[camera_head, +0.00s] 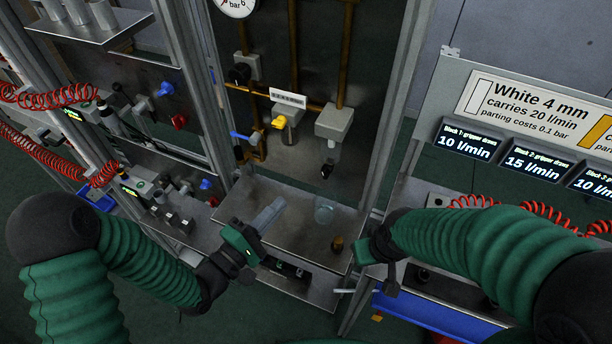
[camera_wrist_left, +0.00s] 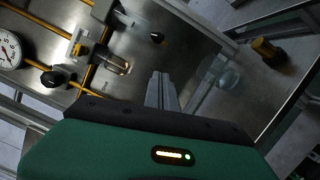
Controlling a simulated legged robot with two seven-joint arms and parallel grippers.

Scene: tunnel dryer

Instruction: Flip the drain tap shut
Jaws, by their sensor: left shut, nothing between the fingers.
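Two grey housings hang from the brass pipes on the steel back panel. Under the right housing (camera_head: 334,122) is a small black tap (camera_head: 327,171), which looks like the drain tap; a black piece likely the same shows in the left wrist view (camera_wrist_left: 157,38). I cannot tell its lever position. A yellow tap (camera_head: 279,122) sits to its upper left, and a blue lever (camera_head: 240,135) further left. My left gripper (camera_head: 278,204) is shut and empty, below and left of the black tap, apart from it; its fingers also show in the left wrist view (camera_wrist_left: 160,76). My right gripper (camera_head: 366,252) is at the tray's right edge.
A steel tray (camera_head: 270,195) lies below the taps. A clear cup (camera_head: 323,212) and a small brass piece (camera_head: 337,243) are on it. A black knob (camera_head: 240,73) and a gauge (camera_head: 235,4) are higher up. Metal posts (camera_head: 394,100) flank the panel.

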